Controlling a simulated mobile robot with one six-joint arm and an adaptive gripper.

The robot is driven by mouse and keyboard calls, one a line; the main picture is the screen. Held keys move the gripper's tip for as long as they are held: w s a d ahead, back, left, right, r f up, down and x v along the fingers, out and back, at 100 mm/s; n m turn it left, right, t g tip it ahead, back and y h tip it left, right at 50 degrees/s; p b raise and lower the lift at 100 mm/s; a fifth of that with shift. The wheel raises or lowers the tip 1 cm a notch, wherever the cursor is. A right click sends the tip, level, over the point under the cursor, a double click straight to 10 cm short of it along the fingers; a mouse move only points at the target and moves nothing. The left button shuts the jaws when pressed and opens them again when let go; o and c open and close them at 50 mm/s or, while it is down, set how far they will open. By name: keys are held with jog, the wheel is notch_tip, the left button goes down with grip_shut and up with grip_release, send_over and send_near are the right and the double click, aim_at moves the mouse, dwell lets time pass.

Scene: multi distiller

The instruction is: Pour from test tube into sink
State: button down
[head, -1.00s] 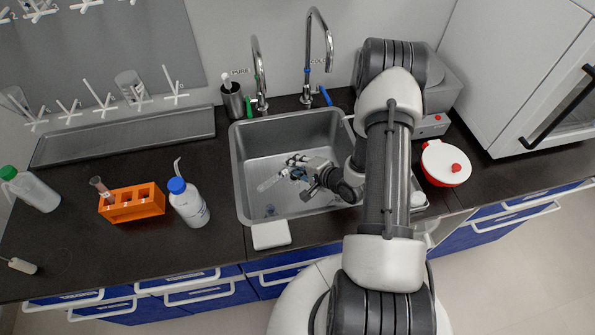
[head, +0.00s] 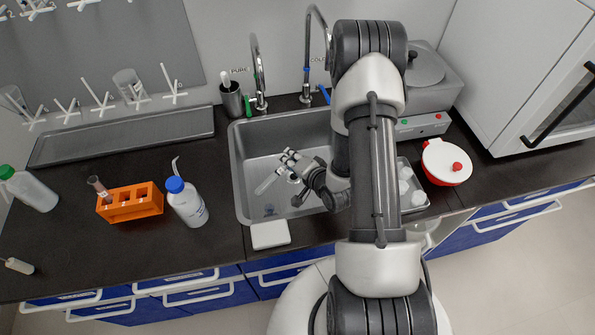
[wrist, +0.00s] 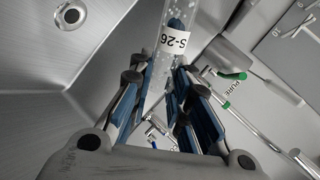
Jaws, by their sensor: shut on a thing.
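My gripper (head: 290,160) is over the sink basin and is shut on a clear test tube (head: 266,183). In the head view the tube points down and to the left, tilted, with its lower end above the basin. In the wrist view the tube (wrist: 165,65) lies between the blue finger pads (wrist: 160,110) and carries a label reading S-26. Small specks or droplets show in its glass; I cannot tell how much liquid is in it. The metal sink (head: 242,190) surrounds the gripper from below, and its drain (wrist: 70,15) shows in the wrist view.
Two curved taps (head: 257,70) stand behind the sink. A white-lidded red container (head: 445,163) is at the right. A white block (head: 270,235) sits at the sink's front edge.

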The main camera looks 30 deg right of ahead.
aim_at(279, 169)
jog(key=r+n+h+b, duration=0.1)
jog(key=b, duration=0.1)
jog(key=r+n+t+h+b, duration=0.1)
jog(key=r+n+b, duration=0.1)
jog(key=shift+a+r, duration=0.2)
jog(key=shift+a, duration=0.2)
jog(key=a+r+n+p, duration=0.1)
jog(key=r, duration=0.1)
jog(key=a+r+n+t+h+p, duration=0.1)
jog(key=r+p, duration=0.1)
jog(key=s+a+r+n+t+h+p, duration=0.1)
jog(key=r+p, duration=0.1)
jog(key=shift+a+r+n, duration=0.1)
jog(key=shift+a+n, duration=0.25)
jog(key=shift+n, duration=0.05)
jog(key=shift+s+a+r+n+t+h+b, duration=0.25)
jog(key=shift+a+r+n+t+h, duration=0.3)
jog(key=shift+a+n, duration=0.25)
jog(key=shift+s+a+r+n+t+h+b, duration=0.1)
jog(key=shift+a+r+n+t+h+b, duration=0.1)
jog(key=shift+a+r+n+t+h, duration=0.35)
jog(key=shift+a+n, duration=0.25)
